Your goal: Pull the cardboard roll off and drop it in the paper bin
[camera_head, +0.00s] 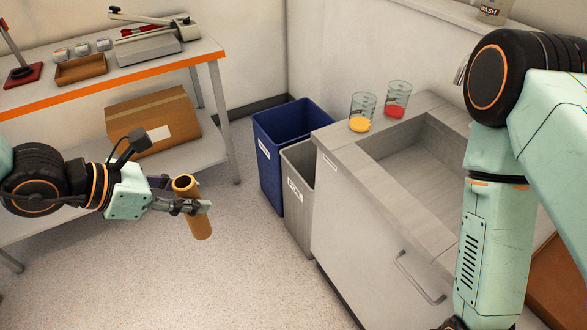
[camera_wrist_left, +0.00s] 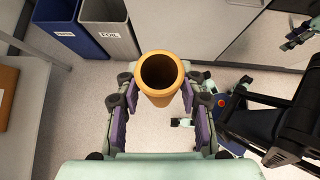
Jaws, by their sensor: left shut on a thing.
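My left gripper (camera_head: 186,206) is shut around a brown cardboard roll (camera_head: 200,222), held in the air, tilted, over the floor left of the bins. In the left wrist view the roll (camera_wrist_left: 160,88) sits between the purple finger pads, its open end facing the camera; it looks hollow and empty. A blue bin (camera_head: 270,165) with a small white label stands against the wall; the label is too small to read. It also shows in the wrist view (camera_wrist_left: 62,38). My right arm hangs at the right; a small dark part at the wrist view's right edge may be its gripper.
A grey bin (camera_head: 297,195) marked FOIL stands between the blue bin and a grey cabinet (camera_head: 365,235). Two beakers, one yellow (camera_head: 361,112) and one red (camera_head: 397,100), stand on the cabinet. A shelf (camera_head: 203,58) with a cardboard box (camera_head: 155,118) is behind my left arm.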

